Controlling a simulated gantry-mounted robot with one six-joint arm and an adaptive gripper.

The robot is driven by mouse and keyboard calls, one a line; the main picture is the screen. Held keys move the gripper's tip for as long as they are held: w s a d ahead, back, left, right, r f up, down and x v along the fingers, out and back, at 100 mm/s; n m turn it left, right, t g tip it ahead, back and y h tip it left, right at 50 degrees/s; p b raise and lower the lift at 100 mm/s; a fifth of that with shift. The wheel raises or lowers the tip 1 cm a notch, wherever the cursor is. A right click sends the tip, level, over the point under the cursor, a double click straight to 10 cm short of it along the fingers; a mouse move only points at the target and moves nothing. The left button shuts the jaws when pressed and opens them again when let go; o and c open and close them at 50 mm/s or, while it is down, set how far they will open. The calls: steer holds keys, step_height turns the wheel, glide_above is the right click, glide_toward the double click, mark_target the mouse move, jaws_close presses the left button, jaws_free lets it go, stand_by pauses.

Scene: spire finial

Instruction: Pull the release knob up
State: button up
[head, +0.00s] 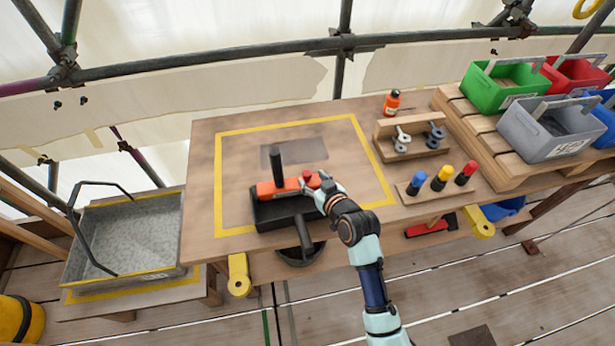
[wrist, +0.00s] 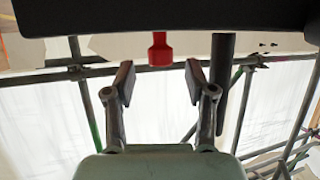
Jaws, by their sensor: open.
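The release knob is a small red knob (head: 307,175) on the right part of an orange and black fixture (head: 275,190) on the table. In the wrist view the red knob (wrist: 160,50) shows between and just beyond my two fingertips, below a wide dark bar in the picture. My gripper (head: 322,186) is open beside the knob, at its right in the head view. In the wrist view my gripper (wrist: 159,78) has one finger on each side of the knob's line, with clear gaps. I see no contact. The fixture's far side is hidden.
A dark upright post (head: 276,165) stands on the fixture, left of the knob; it also shows close to the right finger in the wrist view (wrist: 222,90). Coloured pegs (head: 441,177), a rack (head: 411,140) and bins (head: 545,128) are at right.

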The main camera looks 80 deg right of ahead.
mark_target(309, 177)
steer(key=b+x, duration=0.1)
steer(key=x, duration=0.3)
steer(key=shift+w, duration=0.1)
jaws_close()
